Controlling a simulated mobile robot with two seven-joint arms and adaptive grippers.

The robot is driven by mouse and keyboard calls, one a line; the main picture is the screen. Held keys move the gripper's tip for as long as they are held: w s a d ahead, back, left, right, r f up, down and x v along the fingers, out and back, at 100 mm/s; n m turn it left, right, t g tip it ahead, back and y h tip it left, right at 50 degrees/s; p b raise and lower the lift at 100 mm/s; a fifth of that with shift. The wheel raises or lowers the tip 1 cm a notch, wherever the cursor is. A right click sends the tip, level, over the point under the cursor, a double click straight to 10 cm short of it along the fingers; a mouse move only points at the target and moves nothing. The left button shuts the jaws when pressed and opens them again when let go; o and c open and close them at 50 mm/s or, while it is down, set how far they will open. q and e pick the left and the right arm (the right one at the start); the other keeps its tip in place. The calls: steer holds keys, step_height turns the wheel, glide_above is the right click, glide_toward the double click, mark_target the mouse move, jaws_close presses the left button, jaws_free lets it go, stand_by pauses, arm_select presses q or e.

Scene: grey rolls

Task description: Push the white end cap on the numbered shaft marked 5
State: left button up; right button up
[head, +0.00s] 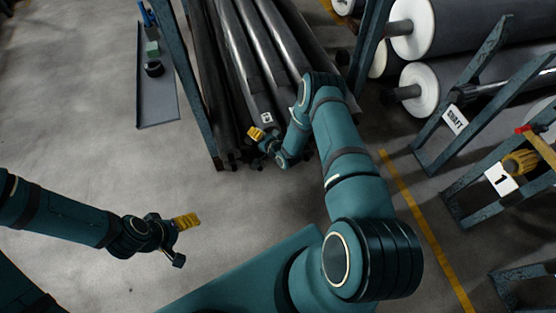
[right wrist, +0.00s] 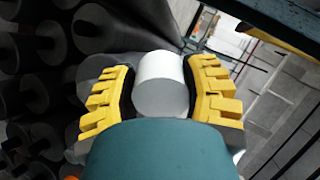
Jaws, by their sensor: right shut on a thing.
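The white end cap (right wrist: 160,90) is a short cylinder between the yellow-padded fingers of my right gripper (right wrist: 160,84), which is shut on it. In the head view my right gripper (head: 262,137) is at the near ends of the long dark shafts (head: 240,60); the cap cannot be made out there. A white number tag (head: 266,118) sits on a shaft just beyond the gripper; its digit is too small to read surely. I cannot tell which shaft is 5, or whether the cap touches one. My left gripper (head: 181,240) is open and empty over bare floor.
A blue-grey rack post (head: 190,75) stands left of the shafts. A tray (head: 155,105) with small items lies at upper left.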

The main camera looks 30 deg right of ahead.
steer(key=s+d+f+m+t+h+b, duration=0.2)
steer(key=s+d+f+m+t+h, duration=0.1)
steer(key=s+f, duration=0.4)
steer(key=d+f+m+h, duration=0.1)
steer(key=h, duration=0.1)
steer(key=shift+s+f+t+h, duration=0.15)
steer(key=shift+f+t+h, duration=0.1)
steer(key=shift+t+h, duration=0.15)
steer(key=shift+s+d+m, duration=0.2)
steer(key=shift+s+m, duration=0.1)
steer(key=shift+s, duration=0.05)
steer(key=shift+s, duration=0.1)
steer(key=shift+x, duration=2.95)
steer(key=shift+x, duration=1.4)
steer(key=shift+w+d+r, duration=0.1)
steer(key=shift+w+d, duration=0.1)
steer(key=shift+w, duration=0.5)
steer(key=shift+w, duration=0.1)
